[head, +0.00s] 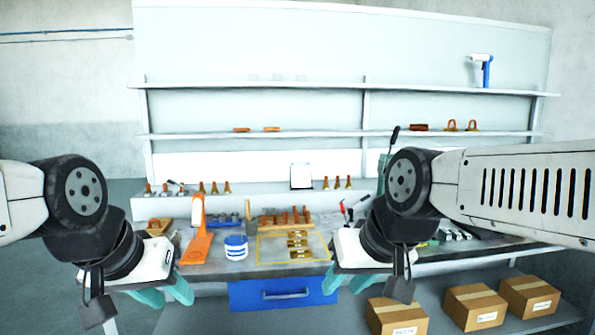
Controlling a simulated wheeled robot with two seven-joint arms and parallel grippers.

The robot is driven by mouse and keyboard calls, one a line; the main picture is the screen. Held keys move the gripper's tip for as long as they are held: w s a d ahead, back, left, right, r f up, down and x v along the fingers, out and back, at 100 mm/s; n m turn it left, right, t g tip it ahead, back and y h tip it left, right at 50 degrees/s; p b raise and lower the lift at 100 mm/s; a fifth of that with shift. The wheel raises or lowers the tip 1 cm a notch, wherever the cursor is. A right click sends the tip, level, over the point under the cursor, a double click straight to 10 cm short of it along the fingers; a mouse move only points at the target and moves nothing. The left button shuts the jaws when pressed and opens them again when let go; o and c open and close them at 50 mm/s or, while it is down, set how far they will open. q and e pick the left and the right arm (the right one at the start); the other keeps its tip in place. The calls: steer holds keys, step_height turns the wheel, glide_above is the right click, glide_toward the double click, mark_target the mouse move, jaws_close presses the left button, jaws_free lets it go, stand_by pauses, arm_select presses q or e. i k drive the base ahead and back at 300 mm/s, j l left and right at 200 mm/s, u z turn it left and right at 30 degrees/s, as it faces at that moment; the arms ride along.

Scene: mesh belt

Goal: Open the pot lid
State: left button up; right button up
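A small round white pot with a blue band and a blue rim (236,247) stands upright on the workbench, left of centre. It is the only pot-like thing I see; its top looks covered, but the lid is too small to make out clearly. My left gripper (174,303) has teal fingers spread apart and empty, in front of the bench, left of and nearer than the pot. My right gripper (342,291) also has its teal fingers apart and empty, to the right of the pot near the bench's front edge. Neither gripper touches the pot.
An orange stand (198,243) is close to the pot's left. A yellow-framed tray (265,251) with brass parts lies to its right. A blue drawer (283,293) is below the bench edge. Cardboard boxes (473,306) sit on the lower right shelf.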

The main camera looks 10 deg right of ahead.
mark_target(233, 239)
steer(key=i+l, duration=0.55)
steer(key=l, duration=0.2)
steer(key=k+j+u, duration=0.1)
steer(key=u, duration=0.4)
steer(key=i+j, duration=0.2)
steer(key=i, duration=0.15)
steer(key=i+j+u, duration=0.1)
steer(key=i, duration=0.3)
